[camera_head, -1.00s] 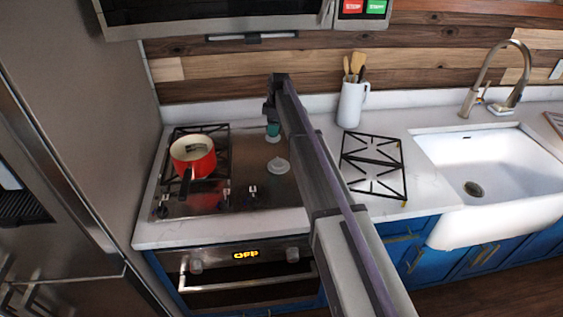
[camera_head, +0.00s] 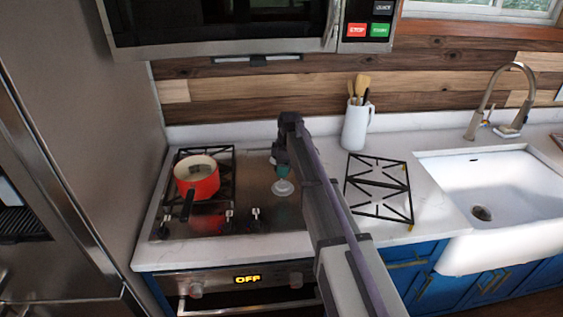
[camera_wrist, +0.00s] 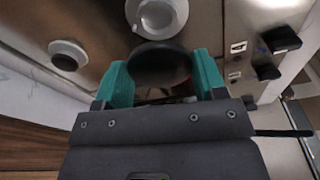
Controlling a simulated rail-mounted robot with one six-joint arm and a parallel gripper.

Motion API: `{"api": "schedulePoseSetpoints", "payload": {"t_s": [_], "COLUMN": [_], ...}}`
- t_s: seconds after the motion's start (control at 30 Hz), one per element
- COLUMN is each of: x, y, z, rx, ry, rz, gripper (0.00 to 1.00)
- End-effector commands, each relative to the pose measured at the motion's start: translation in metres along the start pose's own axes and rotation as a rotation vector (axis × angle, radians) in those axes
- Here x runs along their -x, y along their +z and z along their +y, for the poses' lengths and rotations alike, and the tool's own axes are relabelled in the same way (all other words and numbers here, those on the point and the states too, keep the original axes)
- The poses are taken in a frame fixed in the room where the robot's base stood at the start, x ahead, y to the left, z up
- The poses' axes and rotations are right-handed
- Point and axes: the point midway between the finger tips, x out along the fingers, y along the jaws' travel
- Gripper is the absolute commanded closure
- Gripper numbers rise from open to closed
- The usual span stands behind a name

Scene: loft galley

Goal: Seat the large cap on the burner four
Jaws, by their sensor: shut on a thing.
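My gripper (camera_wrist: 161,78) has teal fingers and is shut on a dark round cap (camera_wrist: 160,66). In the wrist view the cap overlaps the near edge of a pale round burner (camera_wrist: 157,14); I cannot tell the height between them. This burner also shows in the head view (camera_head: 283,188), on the bare right half of the cooktop, just in front of my gripper (camera_head: 283,171). No burner carries a readable number.
A red pot (camera_head: 197,177) stands on the left grate (camera_head: 225,165). Several knobs (camera_head: 255,213) line the cooktop's front. A loose black grate (camera_head: 378,187) lies on the counter to the right, near a white utensil jug (camera_head: 356,126) and the sink (camera_head: 490,180). The microwave (camera_head: 220,27) hangs above.

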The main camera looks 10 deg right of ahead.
Motion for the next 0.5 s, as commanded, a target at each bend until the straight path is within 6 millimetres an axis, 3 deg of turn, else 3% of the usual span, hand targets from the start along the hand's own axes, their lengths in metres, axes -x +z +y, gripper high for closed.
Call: {"api": "schedulePoseSetpoints", "payload": {"t_s": [0.17, 0.5], "x": [-0.010, -0.051], "y": [0.001, 0.006], "z": [0.001, 0.002], "rx": [0.000, 0.000], "ry": [0.000, 0.000], "rz": [0.000, 0.000], "gripper": [0.60, 0.60]}}
